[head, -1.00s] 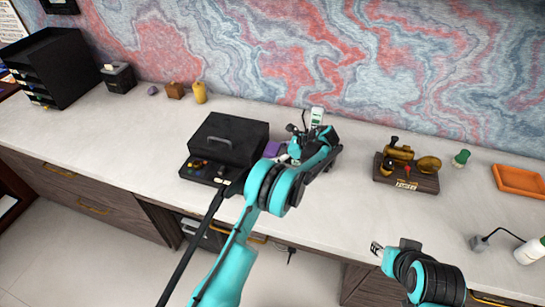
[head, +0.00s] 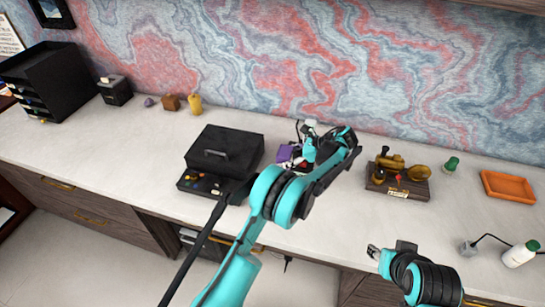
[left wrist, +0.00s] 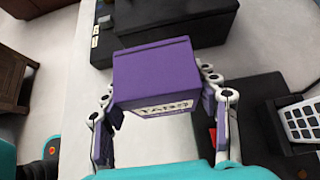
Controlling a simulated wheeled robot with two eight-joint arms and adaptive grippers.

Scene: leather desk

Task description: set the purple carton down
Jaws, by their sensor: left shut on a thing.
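The purple carton (left wrist: 153,75) with a white printed label sits between the two fingers of my left gripper (left wrist: 158,92) in the left wrist view. The fingers are shut on its two sides. In the head view the carton (head: 286,153) shows as a small purple patch, partly hidden by my left gripper (head: 296,155). It is right of the black lidded box. I cannot tell whether its underside touches the counter. My right gripper (head: 374,252) is over the counter's front edge, away from the carton; its jaw opening is too small to judge.
The black lidded box (head: 226,150) with a button panel stands left of the carton. A dark device with a white keypad (left wrist: 302,120) is close to my left gripper. A brass ornament on a wooden base (head: 397,190) stands to the right. Pale counter (head: 130,150) is clear farther left.

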